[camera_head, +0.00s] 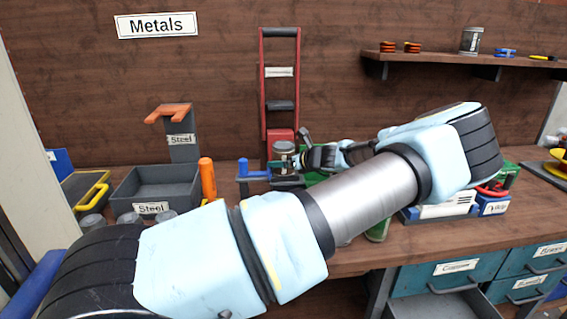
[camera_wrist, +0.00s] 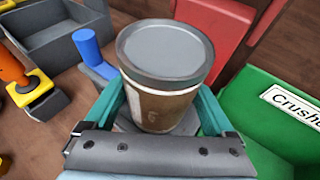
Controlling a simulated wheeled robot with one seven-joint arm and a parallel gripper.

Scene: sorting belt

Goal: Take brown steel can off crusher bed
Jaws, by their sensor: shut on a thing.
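The brown steel can (camera_wrist: 158,104), with a grey lid, stands upright between the teal fingers of my gripper (camera_wrist: 164,92) in the wrist view. The fingers are shut on its sides. In the head view the can (camera_head: 284,150) shows small in front of the red crusher frame (camera_head: 264,82), with my gripper (camera_head: 292,160) at it. A grey surface (camera_wrist: 124,124), apparently the crusher bed, shows beneath the can. I cannot tell whether the can's bottom touches it.
A grey tray labelled Steel (camera_head: 150,207) stands left of the crusher. A blue handle (camera_wrist: 88,46) rises close left of the can. A green bin labelled "Crush..." (camera_wrist: 262,125) lies to the right. A shelf (camera_head: 450,65) hangs at upper right. My arm hides much of the bench.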

